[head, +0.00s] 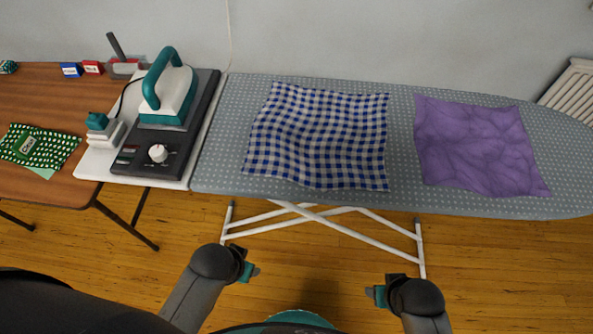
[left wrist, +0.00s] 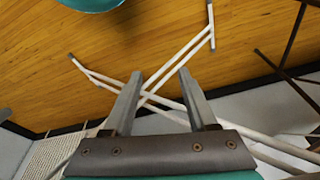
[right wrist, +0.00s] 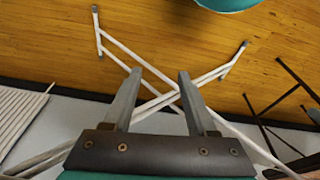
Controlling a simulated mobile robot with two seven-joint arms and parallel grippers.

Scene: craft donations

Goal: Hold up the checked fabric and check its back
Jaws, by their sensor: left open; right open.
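The blue and white checked fabric (head: 318,138) lies spread and slightly rippled on the ironing board (head: 400,203), left of the board's middle. Its underside is hidden. My left gripper (head: 255,271) is in front of and below the board's near edge, apart from the fabric. It is open and empty, and its fingers show in the left wrist view (left wrist: 160,80). My right gripper (head: 371,293) is also below the near edge, to the right. It is open and empty, as the right wrist view (right wrist: 157,80) shows. Neither wrist view shows the fabric.
A purple cloth (head: 475,146) lies on the board to the right. A teal and white iron (head: 167,93) stands on a dark station (head: 200,110) at the board's left end. A brown table (head: 55,100) at left holds a green patterned cloth (head: 38,147). White board legs (head: 350,230) cross below.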

